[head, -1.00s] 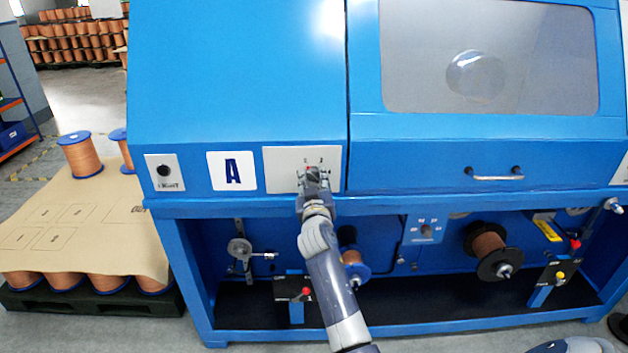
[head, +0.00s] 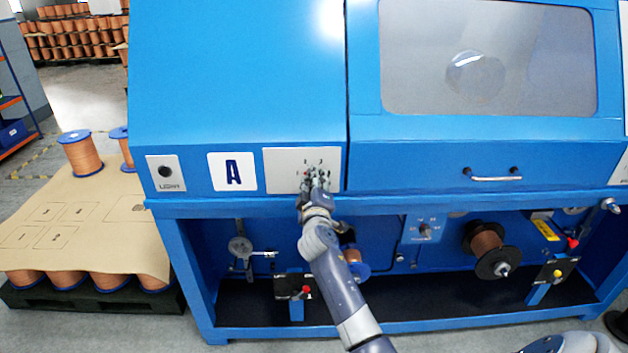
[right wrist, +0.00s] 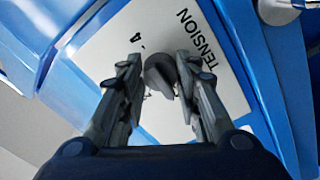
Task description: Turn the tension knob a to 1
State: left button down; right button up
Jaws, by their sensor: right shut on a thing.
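The tension knob a is the dark round knob (right wrist: 160,72) on a light panel (head: 275,165) beside the blue letter A sign (head: 223,171). In the right wrist view, the word TENSION and a 4 show on the panel. My right gripper (head: 315,180) reaches the panel from below, in front of the knob. In the right wrist view, its two fingers stand on either side of the knob and are shut on it. The fingers and arm cover part of the scale, so I cannot read the knob's setting. My left gripper is not in view.
A light switch panel (head: 165,173) is left of the A sign. A handle (head: 492,174) sits on the windowed door at right. Below are a copper spool (head: 487,245) and another small dial panel (head: 424,229). Spools on a pallet (head: 82,152) stand at left.

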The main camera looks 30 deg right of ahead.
jog(key=shift+d+r, duration=0.15)
dwell(0.4)
jog(key=o, duration=1.1)
jog(key=shift+d+f, duration=0.1)
jog(key=shift+f, duration=0.1)
jog(key=v, duration=1.2)
jog(key=shift+w+f, duration=0.1)
